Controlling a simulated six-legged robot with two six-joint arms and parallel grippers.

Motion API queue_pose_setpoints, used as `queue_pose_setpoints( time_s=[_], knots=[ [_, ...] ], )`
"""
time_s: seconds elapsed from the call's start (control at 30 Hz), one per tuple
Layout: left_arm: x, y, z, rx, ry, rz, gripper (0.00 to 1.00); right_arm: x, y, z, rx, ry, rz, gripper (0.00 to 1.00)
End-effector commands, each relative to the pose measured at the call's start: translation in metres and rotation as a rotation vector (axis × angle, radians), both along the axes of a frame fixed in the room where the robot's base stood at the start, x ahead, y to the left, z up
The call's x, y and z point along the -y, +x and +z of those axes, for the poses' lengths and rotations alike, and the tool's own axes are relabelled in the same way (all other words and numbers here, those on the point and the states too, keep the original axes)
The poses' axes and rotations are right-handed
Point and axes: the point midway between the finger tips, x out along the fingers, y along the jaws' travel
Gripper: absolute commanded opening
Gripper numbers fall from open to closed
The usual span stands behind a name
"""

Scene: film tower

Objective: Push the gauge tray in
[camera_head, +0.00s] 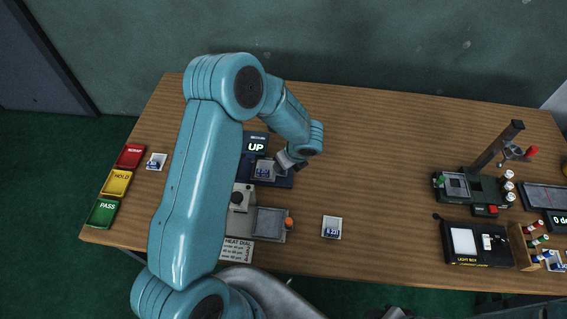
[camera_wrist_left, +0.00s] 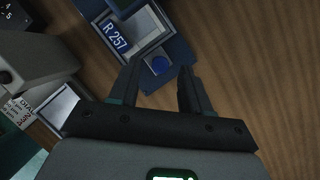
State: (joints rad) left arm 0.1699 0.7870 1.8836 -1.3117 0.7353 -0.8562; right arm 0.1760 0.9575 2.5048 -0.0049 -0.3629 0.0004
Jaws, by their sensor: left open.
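The gauge (camera_head: 255,144) is a dark blue unit with a lit display reading "UP", partly hidden behind my left arm. In front of it a dark blue tray or base (camera_head: 285,181) carries a pale square sample (camera_head: 264,169). In the head view the gripper (camera_head: 288,162) is at the base's right side; contact cannot be told.
A heat-dial unit with a grey plate (camera_head: 270,224) and orange knob (camera_head: 289,223) stands in front. A loose sample (camera_head: 331,228) lies right of it. Red, yellow and green bins (camera_head: 117,184) line the left edge. A light box (camera_head: 477,244) stands right. The table's middle is clear.

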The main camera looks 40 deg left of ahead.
Motion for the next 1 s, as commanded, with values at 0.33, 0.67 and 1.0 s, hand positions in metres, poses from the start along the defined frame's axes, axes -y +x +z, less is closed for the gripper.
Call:
queue_pose_setpoints(
  time_s=[0.33, 0.67, 1.0],
  knots=[
    [-0.010, 0.002, -0.025, 0.001, 0.000, 0.000, 0.48, 0.000, 0.000, 0.002, 0.000, 0.000, 0.000, 0.43],
    [-0.010, 0.002, -0.025, 0.001, 0.000, 0.000, 0.02, 0.000, 0.000, 0.002, 0.000, 0.000, 0.000, 0.43],
    [-0.026, -0.006, -0.027, 0.002, 0.000, 0.005, 0.00, 0.000, 0.000, -0.008, 0.000, 0.000, 0.000, 0.43]
  ],
)
